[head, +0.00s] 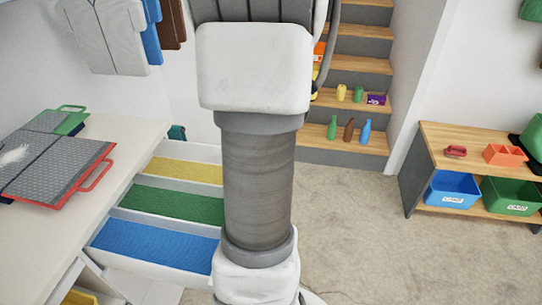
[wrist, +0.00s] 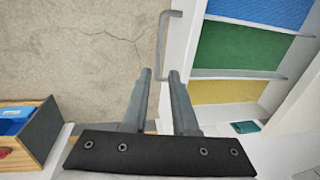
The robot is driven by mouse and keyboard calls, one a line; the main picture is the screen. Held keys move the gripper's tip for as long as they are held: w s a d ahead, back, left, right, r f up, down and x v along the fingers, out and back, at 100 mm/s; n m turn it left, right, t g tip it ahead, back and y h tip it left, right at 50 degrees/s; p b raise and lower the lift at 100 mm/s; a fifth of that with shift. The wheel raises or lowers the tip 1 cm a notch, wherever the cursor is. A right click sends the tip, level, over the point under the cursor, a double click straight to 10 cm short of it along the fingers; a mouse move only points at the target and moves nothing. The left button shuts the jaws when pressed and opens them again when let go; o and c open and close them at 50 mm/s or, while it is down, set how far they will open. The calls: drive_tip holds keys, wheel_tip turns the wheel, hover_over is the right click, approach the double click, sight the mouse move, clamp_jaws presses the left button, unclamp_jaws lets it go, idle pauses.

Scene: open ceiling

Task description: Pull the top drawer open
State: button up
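The top drawer (head: 118,261) stands pulled out from the white cabinet (head: 150,130) in the head view. Its inside is split into blue, green and yellow sections. In the wrist view the drawer (wrist: 250,101) is at the upper right, and its grey bar handle (wrist: 163,40) sticks out from the white front. My gripper (wrist: 161,74) is open, with its two fingers apart. The lower end of the handle bar lies between the fingertips in the picture; I cannot tell whether they touch it. In the head view my arm hides the drawer front, handle and gripper.
Folders or clipboards (head: 60,160) lie on the cabinet top. Shelf steps (head: 350,100) with bottles stand behind. A low wooden shelf (head: 480,145) with blue and green bins is at the right. The carpet (head: 360,220) between is clear.

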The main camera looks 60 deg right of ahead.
wheel_tip(320, 180, up, 6)
drive_tip(key=s, duration=0.1)
drive_tip(key=shift+d+p, duration=0.2)
drive_tip(key=shift+p, duration=0.2)
drive_tip(key=shift+s, duration=0.1)
